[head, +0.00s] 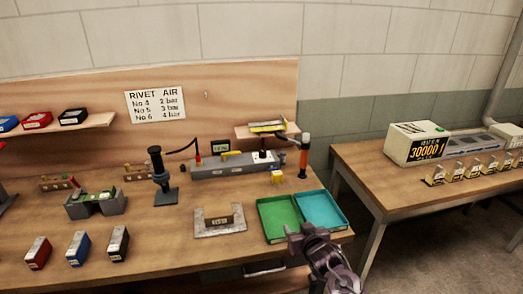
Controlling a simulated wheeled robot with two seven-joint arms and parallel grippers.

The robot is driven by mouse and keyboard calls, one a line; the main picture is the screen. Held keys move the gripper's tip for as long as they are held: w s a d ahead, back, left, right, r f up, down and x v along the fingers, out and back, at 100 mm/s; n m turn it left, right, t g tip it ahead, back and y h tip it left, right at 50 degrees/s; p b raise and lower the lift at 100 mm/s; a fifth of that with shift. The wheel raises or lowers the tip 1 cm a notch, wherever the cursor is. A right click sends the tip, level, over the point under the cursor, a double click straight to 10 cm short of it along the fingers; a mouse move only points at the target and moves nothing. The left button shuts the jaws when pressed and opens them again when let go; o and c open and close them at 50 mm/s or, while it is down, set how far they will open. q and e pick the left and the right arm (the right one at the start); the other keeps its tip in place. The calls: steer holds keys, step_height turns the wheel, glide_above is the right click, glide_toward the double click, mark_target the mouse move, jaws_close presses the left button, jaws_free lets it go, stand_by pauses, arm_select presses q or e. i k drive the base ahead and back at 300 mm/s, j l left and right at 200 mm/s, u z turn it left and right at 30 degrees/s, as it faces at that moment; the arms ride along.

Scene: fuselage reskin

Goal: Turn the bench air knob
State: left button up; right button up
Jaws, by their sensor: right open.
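A long grey air unit (235,166) stands at the back of the wooden bench. My right gripper (304,233) is open and empty at the bench's front right, by the trays' front edge. It is well in front of the air unit and apart from it. My left gripper is not in view.
Green (283,219) and teal (320,210) trays lie in front. A sign (155,104) reads "RIVET AIR".

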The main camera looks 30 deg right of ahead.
mark_target(263, 155)
steer(key=i+l, duration=0.15)
steer(key=i, duration=0.3)
steer(key=i+l, duration=0.15)
steer(key=i, duration=0.3)
steer(key=i+l, duration=0.2)
steer(key=i, duration=0.25)
